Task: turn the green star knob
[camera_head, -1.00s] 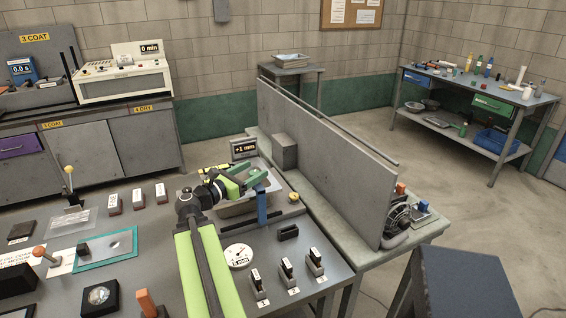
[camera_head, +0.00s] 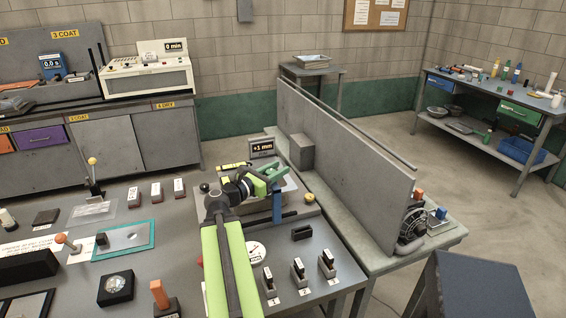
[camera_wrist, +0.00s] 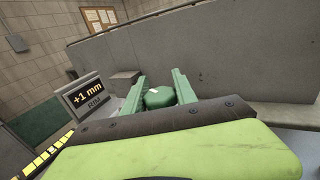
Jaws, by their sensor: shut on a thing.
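The green knob (camera_wrist: 158,98) shows in the wrist view as a rounded dark green body with a small white mark on top. My gripper (camera_wrist: 160,85) has its two green fingers on either side of it and is shut on it. The knob's lower part is hidden behind my wrist. In the head view my gripper (camera_head: 274,176) is over the far end of the near table, beside a blue post (camera_head: 277,206); the knob cannot be made out there. A small display (camera_wrist: 87,97) reading "+1 mm" stands just left of the fingers; it also shows in the head view (camera_head: 262,148).
A long grey partition (camera_head: 350,155) runs close on the right of my gripper, with a grey block (camera_head: 301,152) against it. Three numbered switches (camera_head: 298,278) stand at the table's right front. A yellow-tipped lever (camera_head: 93,175) stands at the left.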

